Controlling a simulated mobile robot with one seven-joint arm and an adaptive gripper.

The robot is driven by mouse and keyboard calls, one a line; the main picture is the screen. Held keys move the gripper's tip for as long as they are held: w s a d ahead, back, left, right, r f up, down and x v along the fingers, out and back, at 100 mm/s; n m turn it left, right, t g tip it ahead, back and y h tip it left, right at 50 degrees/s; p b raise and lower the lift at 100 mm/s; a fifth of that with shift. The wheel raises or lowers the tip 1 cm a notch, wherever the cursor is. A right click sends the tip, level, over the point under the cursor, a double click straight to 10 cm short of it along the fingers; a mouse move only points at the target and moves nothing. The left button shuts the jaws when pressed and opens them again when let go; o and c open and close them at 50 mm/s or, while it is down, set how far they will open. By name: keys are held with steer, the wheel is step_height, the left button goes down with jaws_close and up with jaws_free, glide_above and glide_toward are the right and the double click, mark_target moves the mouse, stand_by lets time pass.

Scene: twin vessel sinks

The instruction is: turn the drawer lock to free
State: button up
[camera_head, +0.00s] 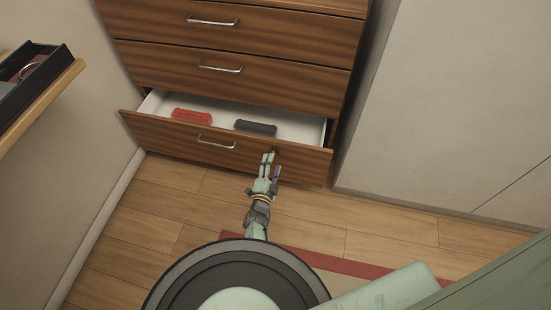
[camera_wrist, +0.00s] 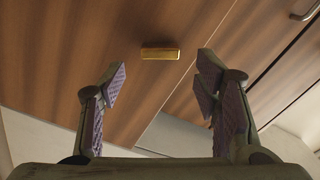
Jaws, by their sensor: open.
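The bottom drawer (camera_head: 165,130) stands pulled out, with its wooden front towards me. A small brass lock piece (camera_wrist: 160,52) shows on a wooden front in the wrist view, its long side lying about level in the picture. In the head view a small part of the lock (camera_head: 274,150) shows near the top edge of the drawer front, right of the handle. My gripper (camera_head: 268,161) is in front of that place. In the wrist view my gripper (camera_wrist: 162,80) is open and empty, with the brass piece beyond and between its fingers. I see no contact.
Inside the drawer lie a red item (camera_head: 191,116) and a dark grey item (camera_head: 255,128). The drawer's metal handle (camera_head: 215,142) is left of my gripper. A pale wall or panel (camera_head: 450,110) stands at the right. A shelf with a black tray (camera_head: 35,75) is at the upper left.

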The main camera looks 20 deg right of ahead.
mark_target(276, 155)
steer(key=shift+b+x, duration=0.75)
steer(key=shift+x, duration=1.55)
steer(key=c, duration=1.1)
steer(key=shift+c, duration=0.2)
steer(key=n, duration=1.2)
steer(key=shift+w+a+r, duration=0.15)
steer(key=shift+a, duration=0.1)
steer(key=shift+n, duration=0.3)
